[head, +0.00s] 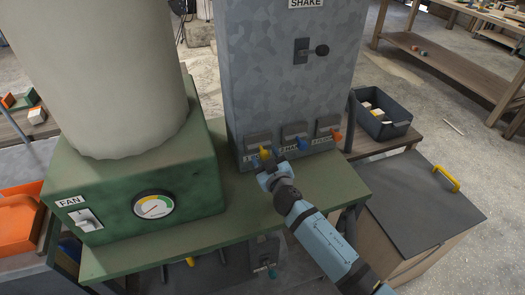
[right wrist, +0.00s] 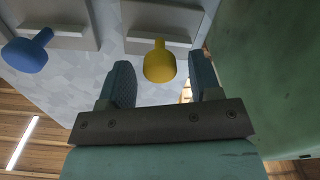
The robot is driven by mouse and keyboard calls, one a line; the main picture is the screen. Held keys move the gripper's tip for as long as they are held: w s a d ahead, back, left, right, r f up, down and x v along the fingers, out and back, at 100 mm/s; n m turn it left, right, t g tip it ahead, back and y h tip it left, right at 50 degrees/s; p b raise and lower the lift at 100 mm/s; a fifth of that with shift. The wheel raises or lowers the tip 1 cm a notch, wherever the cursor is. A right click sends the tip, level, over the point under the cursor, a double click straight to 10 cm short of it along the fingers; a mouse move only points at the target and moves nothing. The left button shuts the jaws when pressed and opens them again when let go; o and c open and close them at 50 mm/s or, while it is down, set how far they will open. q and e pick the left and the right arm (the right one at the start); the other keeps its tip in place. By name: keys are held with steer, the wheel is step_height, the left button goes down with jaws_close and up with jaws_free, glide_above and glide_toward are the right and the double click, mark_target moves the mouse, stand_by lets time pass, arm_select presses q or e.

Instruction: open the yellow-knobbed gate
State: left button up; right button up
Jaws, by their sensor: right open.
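The yellow knob (head: 265,154) belongs to the leftmost of the small gates (head: 258,139) low on the front of the grey metal cabinet (head: 285,75). My right gripper (head: 267,171) is at this knob, reaching in from the lower right. In the right wrist view the yellow knob (right wrist: 160,62) stands out from its grey gate plate (right wrist: 150,22). My right gripper's open fingers (right wrist: 162,75) are on either side of the knob, with a visible gap on each side. The gate's lower edge is partly hidden in the head view. My left gripper is not in view.
A blue knob (head: 303,144) and an orange knob (head: 336,135) are on the neighbouring gates to the right. The green fan housing (head: 130,195) stands close on the left. The green bench top (head: 240,225) is clear in front. A dark bin (head: 382,115) is at the right.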

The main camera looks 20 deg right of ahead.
mark_target(265, 157)
steer(key=shift+w, duration=1.5)
steer(key=shift+c, duration=0.2)
jaws_close()
steer(key=shift+s+f, duration=0.1)
steer(key=shift+s, duration=0.2)
steer(key=s, duration=0.5)
steer(key=shift+s, duration=0.2)
steer(key=shift+o, duration=0.2)
jaws_free()
steer(key=shift+w, duration=0.1)
